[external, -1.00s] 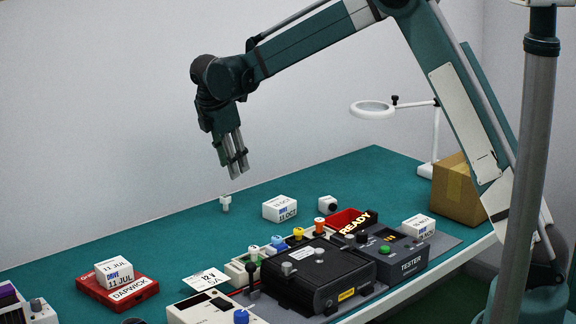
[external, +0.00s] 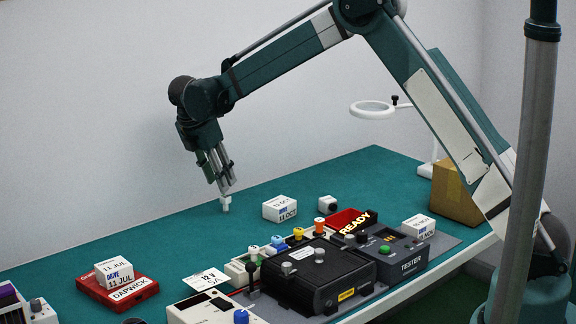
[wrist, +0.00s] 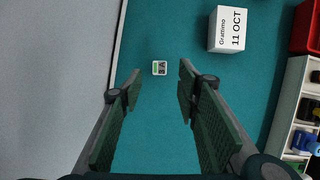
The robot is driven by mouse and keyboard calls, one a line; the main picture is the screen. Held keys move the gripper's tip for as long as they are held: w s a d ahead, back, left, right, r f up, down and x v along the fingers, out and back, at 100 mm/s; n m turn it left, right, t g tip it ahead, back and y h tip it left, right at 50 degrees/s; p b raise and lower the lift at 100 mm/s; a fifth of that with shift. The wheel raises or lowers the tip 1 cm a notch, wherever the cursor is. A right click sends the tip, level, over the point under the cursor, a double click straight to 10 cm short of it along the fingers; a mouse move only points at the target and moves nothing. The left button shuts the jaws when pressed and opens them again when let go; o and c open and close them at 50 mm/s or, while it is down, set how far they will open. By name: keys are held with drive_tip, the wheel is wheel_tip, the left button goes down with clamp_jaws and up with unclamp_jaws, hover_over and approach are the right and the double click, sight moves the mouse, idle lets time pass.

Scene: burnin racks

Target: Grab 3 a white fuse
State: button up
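A small white fuse (external: 226,204) stands on the teal bench top near its back edge. In the wrist view the white fuse (wrist: 159,68) shows from above with a dark and green marked top. It lies ahead of my fingertips, in line with the gap between them. My gripper (external: 223,189) points down just above the fuse in the external view. In the wrist view my gripper (wrist: 160,85) is open, with its two fingers wide apart and nothing between them.
A white box marked 11 OCT (external: 279,208) stands to the right of the fuse. A row of coloured pieces sits in a pale rack (external: 240,270) by the black tester. A red box (external: 118,292) with a white box on it is at left. The bench around the fuse is clear.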

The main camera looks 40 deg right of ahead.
sight(225, 196)
drive_tip(key=shift+x, duration=1.3)
drive_tip(key=shift+x, duration=2.6)
drive_tip(key=c, duration=0.9)
